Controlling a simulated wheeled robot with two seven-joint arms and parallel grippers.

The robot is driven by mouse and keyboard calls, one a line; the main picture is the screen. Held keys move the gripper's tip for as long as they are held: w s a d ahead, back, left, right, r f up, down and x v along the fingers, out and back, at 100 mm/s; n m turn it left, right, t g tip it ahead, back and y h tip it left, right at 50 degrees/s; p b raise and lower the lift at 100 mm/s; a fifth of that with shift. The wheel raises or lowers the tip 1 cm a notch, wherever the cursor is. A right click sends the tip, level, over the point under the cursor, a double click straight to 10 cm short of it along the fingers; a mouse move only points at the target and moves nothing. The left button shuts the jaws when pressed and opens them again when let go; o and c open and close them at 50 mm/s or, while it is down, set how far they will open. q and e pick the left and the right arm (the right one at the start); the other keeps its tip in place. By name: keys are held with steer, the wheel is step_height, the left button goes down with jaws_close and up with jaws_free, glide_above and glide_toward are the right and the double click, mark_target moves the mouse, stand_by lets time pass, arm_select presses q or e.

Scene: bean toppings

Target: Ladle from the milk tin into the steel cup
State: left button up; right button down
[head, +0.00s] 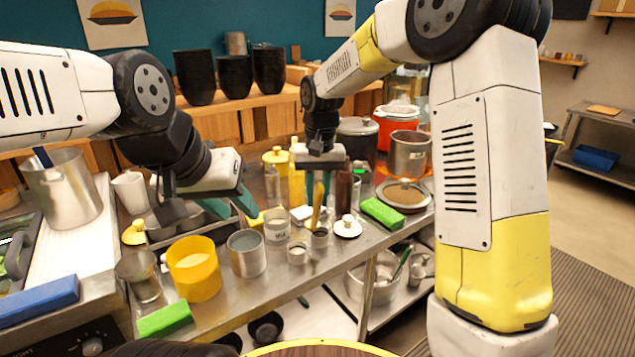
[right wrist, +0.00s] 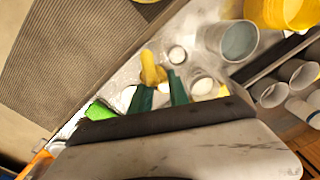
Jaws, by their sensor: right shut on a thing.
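My right gripper (head: 318,185) points down over the counter, its teal fingers (right wrist: 160,92) shut on a yellow-handled ladle (head: 318,205). The handle also shows in the right wrist view (right wrist: 152,67); the bowl end is hidden. The handle stands over a small metal cup (head: 320,240); I cannot tell whether the ladle is inside it. A larger grey metal cup (head: 247,254) stands further left; I cannot tell which is the task's steel cup. My left gripper (head: 230,206) is open and empty, behind that cup.
A yellow container (head: 194,270) and a metal beaker (head: 138,278) stand at the counter's left. A white lid with a knob (head: 347,227) and a green sponge (head: 383,214) lie to the right. A dark brown bottle (head: 344,190) stands close behind the ladle.

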steer(key=w+d+f+y, duration=0.1)
steer(key=d+f+y, duration=0.1)
steer(key=d+y, duration=0.6)
steer(key=s+d+f+m+y, duration=0.1)
steer(key=d+f+y, duration=0.1)
steer(key=f+y, duration=0.3)
steer(key=d+f+m+t+y, duration=0.1)
steer(key=d+f+y, duration=0.2)
steer(key=f+y, duration=0.2)
steer(key=shift+s+d+f+m+t+y, duration=0.3)
steer(key=shift+s+f+m+y, duration=0.1)
steer(key=shift+f, duration=1)
steer(key=w+a+r+n+g+h, duration=0.1)
steer(key=a+r+n+h, duration=0.3)
steer(key=r+h, duration=0.5)
steer(key=w+a+r+n+g+h, duration=0.1)
steer(key=w+a+r+n+h, duration=0.3)
steer(key=r+n+h, duration=0.5)
steer(key=shift+w+r+h, duration=0.25)
steer(key=shift+r+h, duration=0.2)
steer(key=shift+h, duration=0.55)
steer(key=shift+a, duration=0.15)
